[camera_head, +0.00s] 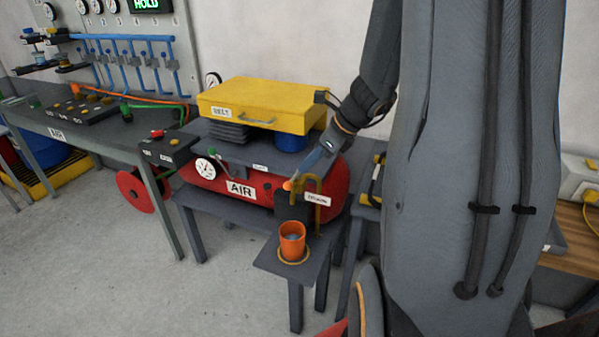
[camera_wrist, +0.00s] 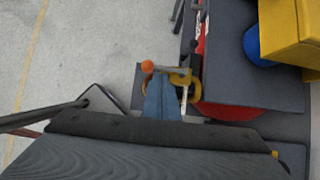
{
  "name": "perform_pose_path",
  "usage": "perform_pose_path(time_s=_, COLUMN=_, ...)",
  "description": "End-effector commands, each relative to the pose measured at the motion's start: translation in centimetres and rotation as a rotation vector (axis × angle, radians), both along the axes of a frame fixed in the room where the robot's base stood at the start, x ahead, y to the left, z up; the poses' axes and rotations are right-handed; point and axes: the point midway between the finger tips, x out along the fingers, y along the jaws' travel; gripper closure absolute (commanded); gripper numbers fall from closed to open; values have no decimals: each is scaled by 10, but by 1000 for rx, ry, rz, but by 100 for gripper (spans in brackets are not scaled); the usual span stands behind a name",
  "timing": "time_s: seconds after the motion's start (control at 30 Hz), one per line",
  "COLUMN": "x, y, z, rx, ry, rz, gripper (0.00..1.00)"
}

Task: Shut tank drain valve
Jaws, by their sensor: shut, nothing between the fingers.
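The red air tank (camera_head: 212,178), labelled AIR, lies on a grey stand. At its right end is a dark block with a yellow bracket (camera_head: 319,203) and a small white label. An orange knob (camera_head: 287,185) shows there; in the wrist view the orange knob (camera_wrist: 147,66) is on the end of a grey lever (camera_wrist: 172,70), which runs sideways across the picture. My gripper (camera_head: 300,175) is shut and empty, its tips close by the knob and lever. In the wrist view my gripper (camera_wrist: 160,80) points at the lever; I cannot tell whether it touches.
An orange cup (camera_head: 292,246) stands on a small grey shelf below the valve. A yellow case (camera_head: 262,103) rests above the tank. A gauge (camera_head: 205,168) is at the tank's left end. A bench (camera_head: 85,130) stands left. The floor in front is clear.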

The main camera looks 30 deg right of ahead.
Motion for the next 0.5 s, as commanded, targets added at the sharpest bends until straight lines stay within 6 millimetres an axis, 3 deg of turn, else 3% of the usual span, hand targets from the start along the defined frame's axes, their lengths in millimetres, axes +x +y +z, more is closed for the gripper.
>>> perform_pose_path(time_s=0.2, x=14, y=12, z=-27, rx=1, ry=3, rz=1, gripper=100)
perform_pose_path(time_s=0.5, x=21, y=16, z=-39, rx=-2, ry=0, rz=0, gripper=100)
